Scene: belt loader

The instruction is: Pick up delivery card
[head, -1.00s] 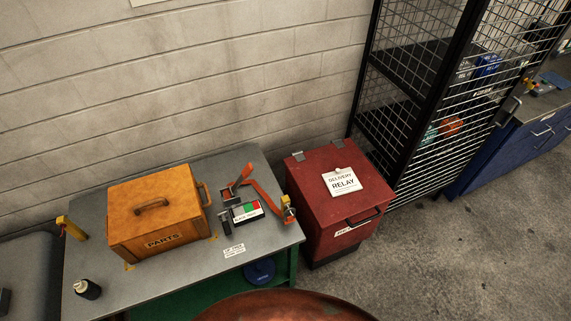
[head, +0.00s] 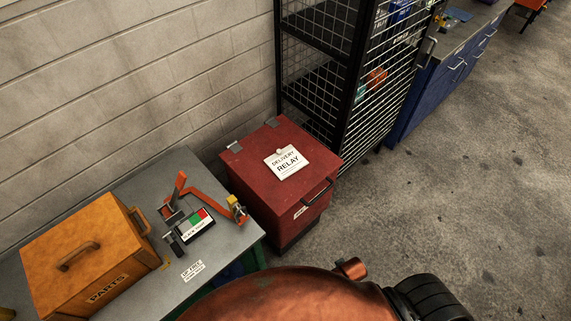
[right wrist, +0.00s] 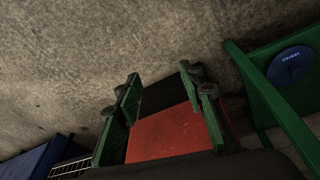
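The white delivery card (head: 284,162), printed "DELIVERY RELAY", lies flat on the lid of a red bin (head: 245,160). A small round fastener shows at its top edge. In the right wrist view, my right gripper (right wrist: 160,90) is open and empty, its fingers spread. The red bin (right wrist: 165,137) and its black base show beyond and between the fingers. The card does not show in the right wrist view. My left gripper is in neither view.
A grey bench (head: 215,262) left of the bin holds an orange parts box (head: 85,255), a clamp arm (head: 205,195) and a button panel (head: 198,224). A wire cage (head: 375,95) stands behind the bin, with a blue cabinet (head: 440,85) beyond. Floor to the right is clear.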

